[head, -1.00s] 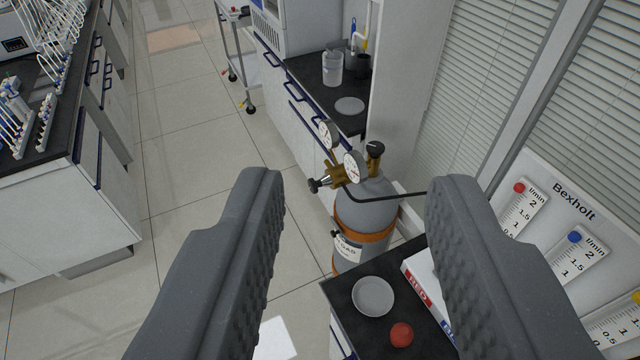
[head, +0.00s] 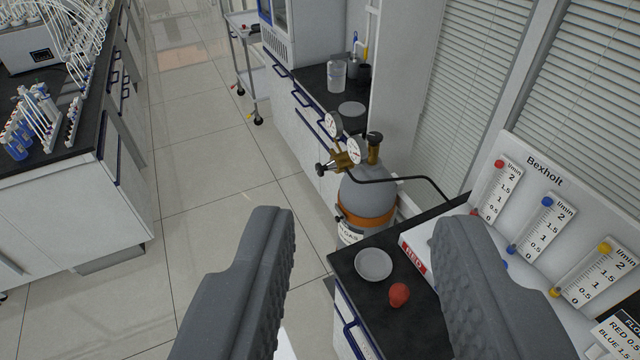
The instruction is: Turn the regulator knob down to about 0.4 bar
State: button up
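The regulator (head: 343,161) is a brass body on top of a grey gas cylinder (head: 366,190) with an orange band. Its black knob (head: 321,169) points to the left. Two round white gauges sit on it, a left gauge (head: 333,124) and a right gauge (head: 354,150); their readings are too small to tell. A black-topped brass valve (head: 374,147) stands at the right. My gripper (head: 352,225) is open and empty in the foreground, its two grey fingers wide apart. The regulator lies well beyond the fingertips, apart from them, and shows above the gap between them.
A black bench (head: 350,262) at the lower right holds a grey dish (head: 374,264), a red ball-like thing (head: 399,294) and a Bexholt flowmeter panel (head: 520,185). A black hose (head: 410,178) runs right from the regulator. Floor (head: 215,180) is clear at the left; a trolley (head: 250,75) stands behind.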

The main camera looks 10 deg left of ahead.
aim_at(320, 169)
jog(key=z, duration=1.95)
jog(key=k, duration=1.35)
jog(key=u, duration=1.25)
jog(key=i, duration=1.7)
